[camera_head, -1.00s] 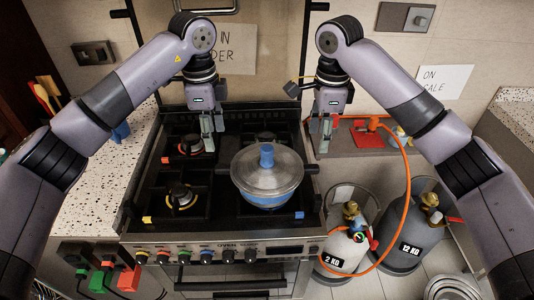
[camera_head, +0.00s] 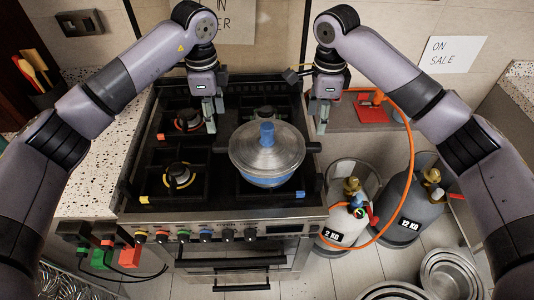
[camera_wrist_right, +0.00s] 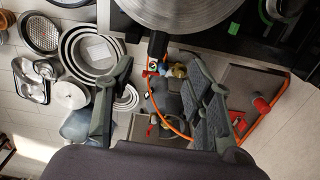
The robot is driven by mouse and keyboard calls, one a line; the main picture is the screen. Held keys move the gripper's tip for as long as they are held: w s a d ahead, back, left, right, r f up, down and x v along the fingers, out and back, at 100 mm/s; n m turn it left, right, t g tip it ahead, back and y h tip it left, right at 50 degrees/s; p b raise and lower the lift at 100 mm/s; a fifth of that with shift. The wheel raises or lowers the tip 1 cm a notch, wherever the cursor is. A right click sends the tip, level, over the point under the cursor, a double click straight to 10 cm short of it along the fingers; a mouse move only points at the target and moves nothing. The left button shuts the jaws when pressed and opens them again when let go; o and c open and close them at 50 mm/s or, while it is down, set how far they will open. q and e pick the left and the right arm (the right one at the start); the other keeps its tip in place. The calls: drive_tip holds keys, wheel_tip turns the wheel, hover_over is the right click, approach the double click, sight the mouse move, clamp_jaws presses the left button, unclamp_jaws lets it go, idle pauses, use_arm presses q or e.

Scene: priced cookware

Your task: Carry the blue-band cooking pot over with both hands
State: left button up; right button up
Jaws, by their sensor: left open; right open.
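The blue-band cooking pot (camera_head: 267,153) has a grey metal lid, a blue knob and two dark side handles. It stands on the front right burner of the stove (camera_head: 228,216). My left gripper (camera_head: 213,117) is open and empty, above and left of the pot's left handle. My right gripper (camera_head: 322,122) is open and empty, above and right of the right handle. In the right wrist view, the pot's lid (camera_wrist_right: 180,10) shows at the top edge with a dark handle below it, and my right gripper's fingers (camera_wrist_right: 158,115) are spread apart.
Two gas cylinders (camera_head: 402,215) stand right of the stove, with an orange hose (camera_head: 411,150). A red item (camera_head: 371,112) lies on the ledge behind them. Round pans (camera_head: 452,272) lie on the floor at right. A speckled counter (camera_head: 92,185) borders the stove's left side.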

sight(219, 145)
use_arm(q)
wheel_tip(219, 145, down, 12)
drive_tip(key=shift+s+r, duration=0.15)
drive_tip(key=shift+r, duration=0.1)
use_arm(e)
wheel_tip(219, 145, down, 12)
drive_tip(key=shift+s+r, duration=0.15)
drive_tip(key=shift+r, duration=0.05)
use_arm(q)
drive_tip(key=shift+c, duration=0.2)
use_arm(e)
drive_tip(key=shift+c, duration=0.2)
use_arm(q)
clamp_jaws()
use_arm(e)
clamp_jaws()
use_arm(q)
drive_tip(key=shift+r, duration=0.1)
use_arm(e)
drive_tip(key=shift+r, duration=0.1)
